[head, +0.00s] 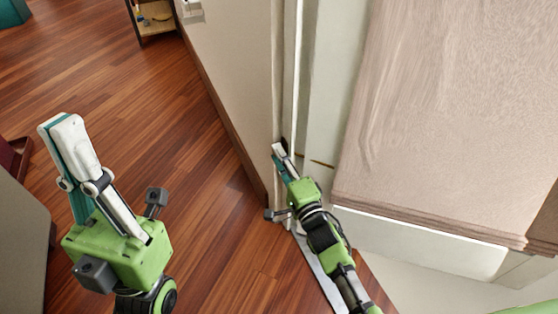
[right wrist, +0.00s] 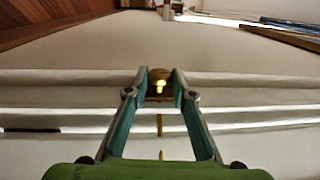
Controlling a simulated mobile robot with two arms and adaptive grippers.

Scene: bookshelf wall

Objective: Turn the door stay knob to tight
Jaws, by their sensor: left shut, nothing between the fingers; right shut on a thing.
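In the head view my right gripper (head: 280,151) reaches to the edge of the pale door frame, and the knob is hidden there behind the fingers. The knob's turn position cannot be read. My left gripper (head: 56,124) is shut and empty, raised over the wooden floor at the left.
A beige wall (head: 232,70) runs left of the door frame (head: 325,90). A large pinkish-beige panel (head: 450,110) fills the right side. A small shelf (head: 155,18) stands at the back. The wooden floor (head: 120,90) between my arms is clear.

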